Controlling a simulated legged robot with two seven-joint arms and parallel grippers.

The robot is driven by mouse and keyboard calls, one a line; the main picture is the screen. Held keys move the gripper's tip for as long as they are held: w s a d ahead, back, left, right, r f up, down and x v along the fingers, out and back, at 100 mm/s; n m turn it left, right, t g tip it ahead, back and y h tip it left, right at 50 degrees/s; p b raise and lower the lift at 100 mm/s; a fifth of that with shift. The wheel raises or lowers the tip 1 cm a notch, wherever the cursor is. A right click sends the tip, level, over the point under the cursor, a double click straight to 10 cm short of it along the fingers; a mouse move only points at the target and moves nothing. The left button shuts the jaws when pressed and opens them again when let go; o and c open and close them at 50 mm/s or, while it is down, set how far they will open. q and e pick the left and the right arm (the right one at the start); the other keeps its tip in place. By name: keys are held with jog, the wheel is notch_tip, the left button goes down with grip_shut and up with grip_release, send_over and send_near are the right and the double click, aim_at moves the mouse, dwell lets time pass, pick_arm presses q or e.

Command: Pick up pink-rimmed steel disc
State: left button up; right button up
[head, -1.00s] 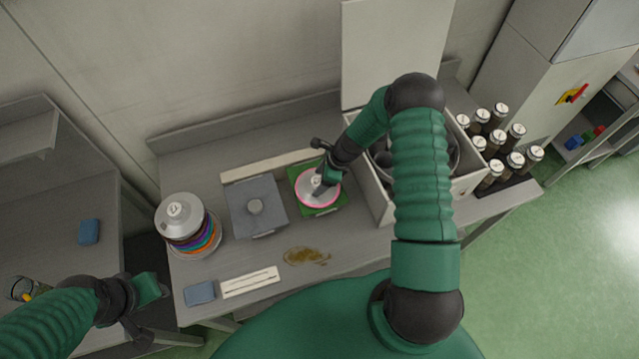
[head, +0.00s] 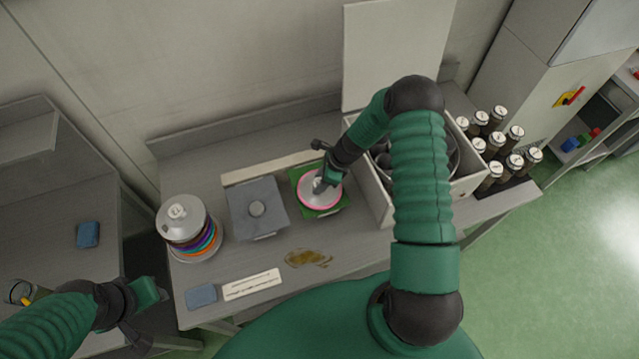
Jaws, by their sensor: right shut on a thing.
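The pink-rimmed steel disc (head: 314,200) lies over a green square mat or base (head: 335,206) near the middle of the bench. My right gripper (head: 321,185) comes down from above and is shut on the disc near its centre knob; its fingers hide part of the disc's middle. I cannot tell whether the disc touches the green base. My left gripper (head: 150,305) is low at the left, away from the disc, and its jaws are not clear.
A grey square plate with a knob (head: 258,208) sits left of the disc. Further left is a stack of coloured-rim discs (head: 190,230). An open white box (head: 375,190) and several capped jars (head: 495,150) stand right. A brown stain (head: 308,258), blue sponge (head: 201,296) and paper strip (head: 252,283) lie in front.

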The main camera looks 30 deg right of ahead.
aim_at(317, 183)
jog(key=shift+d+r+b, duration=0.1)
jog(key=shift+r+b, duration=0.25)
jog(key=shift+r, duration=0.25)
jog(key=shift+b+v, duration=0.6)
jog(key=shift+v, duration=0.4)
jog(key=s+a+r+b, duration=0.2)
jog(key=s+a+r, duration=0.2)
jog(key=s+a, duration=0.5)
jog(key=s, duration=0.3)
jog(key=shift+s+a+r+b, duration=0.15)
jog(key=shift+a+r+b, duration=0.2)
jog(key=shift+a+r, duration=0.05)
jog(key=shift+a, duration=0.1)
